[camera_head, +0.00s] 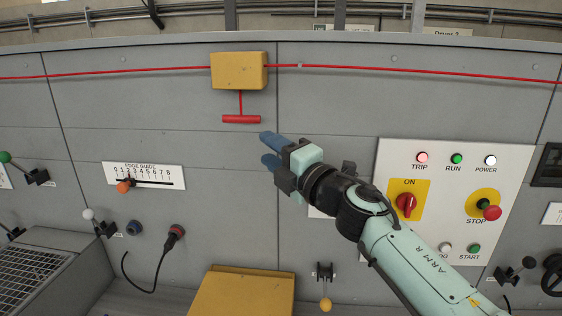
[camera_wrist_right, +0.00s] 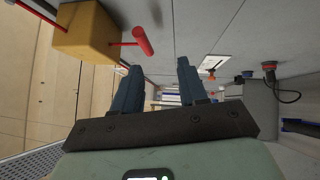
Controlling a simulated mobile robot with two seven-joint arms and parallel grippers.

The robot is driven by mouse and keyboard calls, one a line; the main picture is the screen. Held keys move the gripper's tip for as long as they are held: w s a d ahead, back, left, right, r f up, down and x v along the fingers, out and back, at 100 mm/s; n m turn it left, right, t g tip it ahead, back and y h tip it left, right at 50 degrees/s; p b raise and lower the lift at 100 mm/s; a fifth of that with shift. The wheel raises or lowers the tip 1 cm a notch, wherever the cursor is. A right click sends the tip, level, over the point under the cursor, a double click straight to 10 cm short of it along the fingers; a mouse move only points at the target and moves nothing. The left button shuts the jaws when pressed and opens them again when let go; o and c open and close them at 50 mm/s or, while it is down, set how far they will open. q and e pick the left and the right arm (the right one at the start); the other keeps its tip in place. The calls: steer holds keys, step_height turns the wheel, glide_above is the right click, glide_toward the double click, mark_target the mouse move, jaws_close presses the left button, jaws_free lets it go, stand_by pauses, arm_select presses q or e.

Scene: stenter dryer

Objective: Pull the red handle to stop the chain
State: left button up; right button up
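The red T-shaped handle (camera_head: 241,119) hangs on a short red rod below a yellow box (camera_head: 239,70) on the grey machine wall. A red cord runs out from both sides of the box. My right gripper (camera_head: 267,148) is open and empty, just below and to the right of the handle, apart from it. In the right wrist view the handle (camera_wrist_right: 143,41) shows above and between the two blue fingers (camera_wrist_right: 159,66), nearer the left one, with the yellow box (camera_wrist_right: 86,32) at upper left. My left gripper is not in view.
A control panel (camera_head: 455,160) with TRIP, RUN and POWER lamps, a red ON switch and a red STOP button is at right, partly behind my right arm. An edge guide scale (camera_head: 144,176) is at left. A yellow box (camera_head: 240,292) sits low. The wall around the handle is clear.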

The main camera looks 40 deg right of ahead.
steer(key=shift+s+a+f, duration=0.15)
steer(key=shift+s, duration=1.15)
